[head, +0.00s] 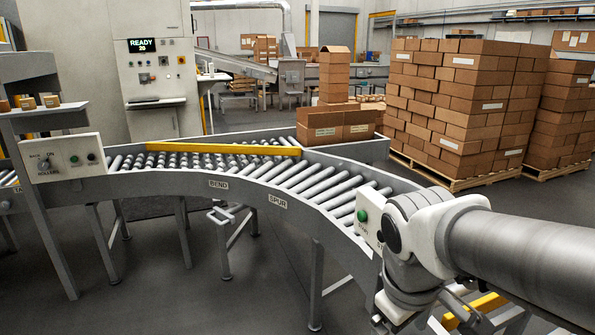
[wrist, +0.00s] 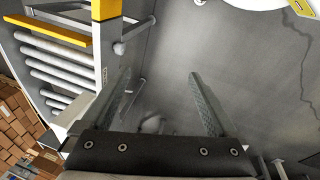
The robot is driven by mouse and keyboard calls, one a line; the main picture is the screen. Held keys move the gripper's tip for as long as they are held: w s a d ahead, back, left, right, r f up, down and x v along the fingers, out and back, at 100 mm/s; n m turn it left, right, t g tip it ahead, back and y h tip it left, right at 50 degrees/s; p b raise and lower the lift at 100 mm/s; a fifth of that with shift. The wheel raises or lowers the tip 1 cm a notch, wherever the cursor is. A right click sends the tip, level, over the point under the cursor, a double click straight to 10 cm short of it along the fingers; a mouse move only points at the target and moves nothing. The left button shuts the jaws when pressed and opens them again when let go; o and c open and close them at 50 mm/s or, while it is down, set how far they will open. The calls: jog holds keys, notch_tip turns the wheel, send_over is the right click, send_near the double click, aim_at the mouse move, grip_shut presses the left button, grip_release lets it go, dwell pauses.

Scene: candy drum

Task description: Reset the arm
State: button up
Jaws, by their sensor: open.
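My gripper (wrist: 159,78) is open and empty in the wrist view, its two fingers wide apart over bare grey floor. In the head view my arm reaches in from the right edge to the lower right, by the near end of the curved roller conveyor (head: 318,190). The wrist is bent downward there, and the fingers are not clearly visible. In the wrist view, a conveyor (wrist: 55,75) with white rollers and a yellow bar lies to the left of the fingers.
A control box with a green button (head: 363,215) sits on the conveyor's edge close to my wrist. A yellow bar (head: 224,148) crosses the rollers. Cartons (head: 335,125) stand behind the bend, and stacked pallets (head: 460,100) stand at back right.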

jog(key=s+r+m+t+p, duration=0.1)
jog(key=s+r+m+p, duration=0.1)
jog(key=r+p, duration=0.4)
jog(key=s+a+r+m+t+y+p, duration=0.1)
jog(key=r+m+p, duration=0.3)
jog(key=r, duration=0.6)
jog(key=shift+s+r+t+p, duration=0.15)
jog(key=shift+s+t+p, duration=0.55)
jog(key=shift+p, duration=0.45)
